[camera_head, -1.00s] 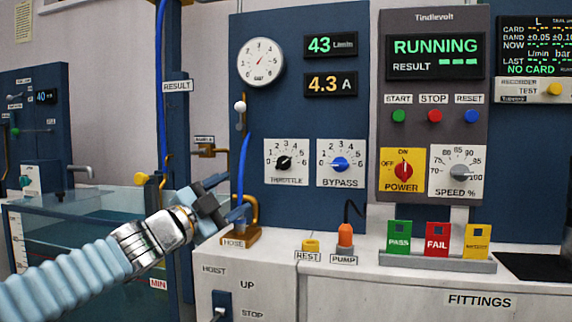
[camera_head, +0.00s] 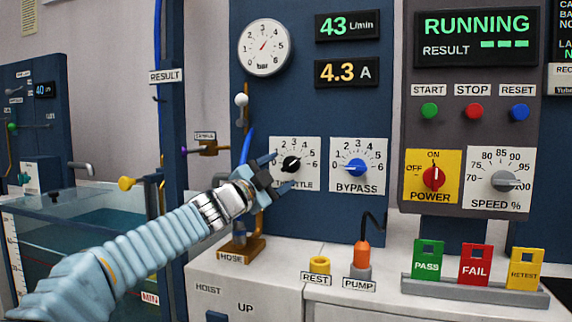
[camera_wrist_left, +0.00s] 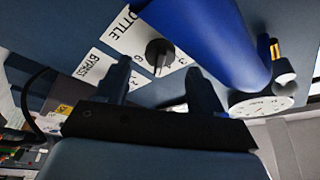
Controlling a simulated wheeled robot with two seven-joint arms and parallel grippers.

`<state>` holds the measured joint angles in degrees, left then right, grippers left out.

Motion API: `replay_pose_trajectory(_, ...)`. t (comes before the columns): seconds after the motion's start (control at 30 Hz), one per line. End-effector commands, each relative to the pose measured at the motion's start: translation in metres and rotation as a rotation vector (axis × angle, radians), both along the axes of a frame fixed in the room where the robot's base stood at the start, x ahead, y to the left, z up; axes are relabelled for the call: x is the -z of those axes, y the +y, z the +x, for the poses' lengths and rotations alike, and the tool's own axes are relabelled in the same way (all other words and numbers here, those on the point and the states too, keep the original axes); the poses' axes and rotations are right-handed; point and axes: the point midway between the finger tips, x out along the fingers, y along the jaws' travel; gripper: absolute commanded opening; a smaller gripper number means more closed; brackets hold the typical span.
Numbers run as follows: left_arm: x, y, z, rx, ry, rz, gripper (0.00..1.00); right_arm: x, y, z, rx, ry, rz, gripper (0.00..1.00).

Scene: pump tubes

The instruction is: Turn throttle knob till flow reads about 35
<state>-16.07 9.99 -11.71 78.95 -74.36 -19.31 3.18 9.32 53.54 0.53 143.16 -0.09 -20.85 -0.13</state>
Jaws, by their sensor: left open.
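The black throttle knob (camera_head: 291,164) sits on a white 0 to 6 dial plate on the blue panel. The flow display (camera_head: 347,25) reads 43 L/min in green. My left gripper (camera_head: 279,175) is open in front of the throttle plate, its fingers above and below the knob's left side and covering part of the label. In the left wrist view the knob (camera_wrist_left: 158,53) shows beyond the two spread fingers (camera_wrist_left: 160,85), with nothing held. I cannot tell the exact gap between fingers and knob. My right gripper is not in view.
A blue hose (camera_wrist_left: 205,35) passes close beside the left gripper. The blue bypass knob (camera_head: 356,167) is just right of the throttle. A round bar gauge (camera_head: 264,47) and the 4.3 A display (camera_head: 347,72) are above. The power switch (camera_head: 434,178) is farther right.

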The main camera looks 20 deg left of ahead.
Motion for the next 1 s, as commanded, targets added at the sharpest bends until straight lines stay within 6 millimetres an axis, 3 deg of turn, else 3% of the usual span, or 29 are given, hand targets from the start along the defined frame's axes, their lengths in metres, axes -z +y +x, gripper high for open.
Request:
replay_pose_trajectory(0.2,-0.008,-0.011,0.028,0.0,0.0,0.001,0.68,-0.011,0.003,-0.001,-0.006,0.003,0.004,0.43)
replay_pose_trajectory(0.57,-0.008,-0.013,0.034,0.001,-0.001,0.0,0.68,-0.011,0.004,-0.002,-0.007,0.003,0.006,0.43)
replay_pose_trajectory(0.93,-0.008,-0.013,0.034,0.001,0.0,0.0,0.14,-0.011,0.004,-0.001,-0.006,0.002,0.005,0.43)
replay_pose_trajectory(1.0,-0.008,-0.013,0.034,0.001,0.0,-0.003,0.13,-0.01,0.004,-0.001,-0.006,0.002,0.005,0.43)
